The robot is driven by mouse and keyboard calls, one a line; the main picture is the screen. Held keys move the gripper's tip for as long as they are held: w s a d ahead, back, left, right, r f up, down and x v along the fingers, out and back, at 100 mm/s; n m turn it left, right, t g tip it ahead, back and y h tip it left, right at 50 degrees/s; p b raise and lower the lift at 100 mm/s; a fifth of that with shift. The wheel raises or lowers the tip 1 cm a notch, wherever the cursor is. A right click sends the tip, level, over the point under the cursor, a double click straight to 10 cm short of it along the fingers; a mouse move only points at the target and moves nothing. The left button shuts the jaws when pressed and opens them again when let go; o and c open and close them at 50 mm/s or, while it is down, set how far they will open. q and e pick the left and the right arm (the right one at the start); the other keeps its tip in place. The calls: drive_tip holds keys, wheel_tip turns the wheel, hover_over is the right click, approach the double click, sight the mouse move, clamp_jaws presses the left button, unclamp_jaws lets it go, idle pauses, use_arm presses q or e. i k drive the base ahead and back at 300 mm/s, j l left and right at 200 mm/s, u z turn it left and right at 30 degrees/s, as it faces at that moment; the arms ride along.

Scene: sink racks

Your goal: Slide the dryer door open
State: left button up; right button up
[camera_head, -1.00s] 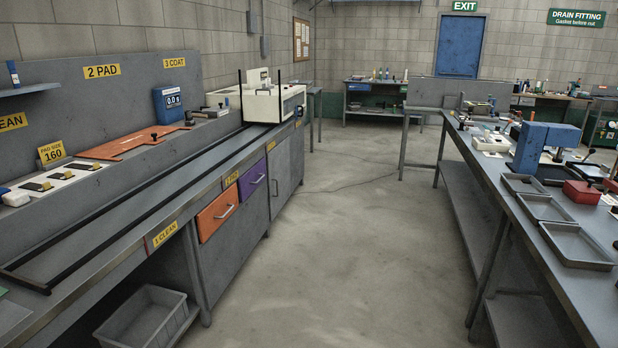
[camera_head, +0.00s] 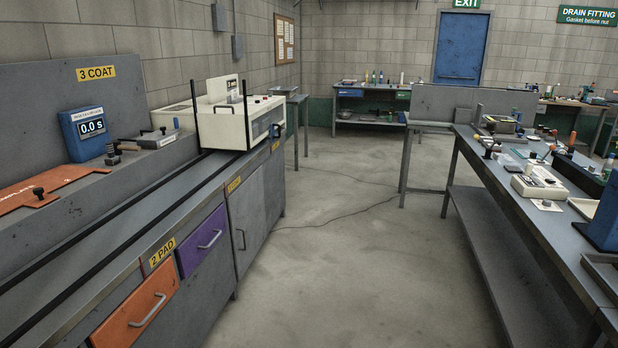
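The likely dryer is a cream box-shaped machine (camera_head: 240,122) at the far end of the left bench, over the dark rails. Its front side has a dark window or panel (camera_head: 262,126) and a control area on top. Whether its door is open or shut is too small to tell. Neither of my grippers is in view.
The left bench (camera_head: 150,215) carries dark rails, a blue timer (camera_head: 84,134) and an orange board (camera_head: 45,185). Below are an orange drawer (camera_head: 137,308) and a purple drawer (camera_head: 203,240). The right bench (camera_head: 500,185) holds trays and tools. The floor aisle (camera_head: 330,250) between is clear.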

sight(227, 130)
drive_tip(key=i, duration=2.35)
drive_tip(key=i+u, duration=0.15)
drive_tip(key=i, duration=0.3)
drive_tip(key=i+l+u, duration=0.2)
drive_tip(key=i, duration=0.25)
drive_tip(key=i+l+u, duration=0.15)
drive_tip(key=i, duration=0.3)
drive_tip(key=i+l+u, duration=0.15)
drive_tip(key=i, duration=0.3)
drive_tip(key=i+l+u, duration=0.55)
drive_tip(key=i, duration=0.05)
